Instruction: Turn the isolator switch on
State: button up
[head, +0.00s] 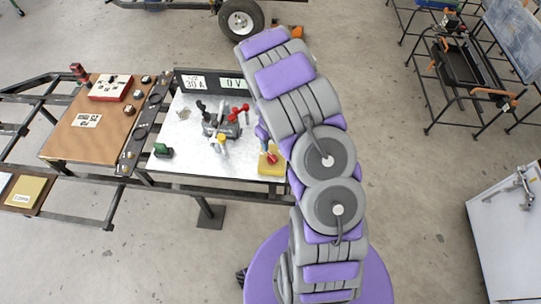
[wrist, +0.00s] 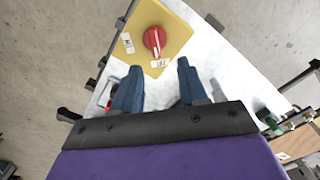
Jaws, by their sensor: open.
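The isolator switch is a red rotary knob on a yellow box. In the head view the knob (head: 271,158) and the box (head: 266,170) sit at the right front corner of the white panel, partly hidden by my arm. In the wrist view the red knob (wrist: 154,40) is at the top centre on the yellow box (wrist: 178,28), with small white labels beside it. My gripper (wrist: 157,72) is open and empty, its two dark blue fingers pointing toward the knob. The knob lies beyond the fingertips, nearer the left finger, and appears apart from them.
The white panel (head: 183,142) also holds red and black levers (head: 222,120) and a green part (head: 162,150). A display reading 0 V (head: 233,84) stands at its back edge. A brown board (head: 75,140) with a red box (head: 110,88) is to the left.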

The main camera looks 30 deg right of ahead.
aim_at(272, 155)
jog(key=f, duration=0.3)
jog(key=d+f+b, duration=0.1)
jog(key=f, duration=0.4)
jog(key=shift+d+f, duration=0.3)
jog(key=shift+f, duration=0.1)
jog(key=shift+a+f, duration=0.2)
jog(key=shift+a, duration=0.4)
jog(key=shift+d+f, duration=0.1)
jog(key=shift+d, duration=0.35)
jog(key=c, duration=0.4)
jog(key=shift+a, duration=0.2)
grip_shut()
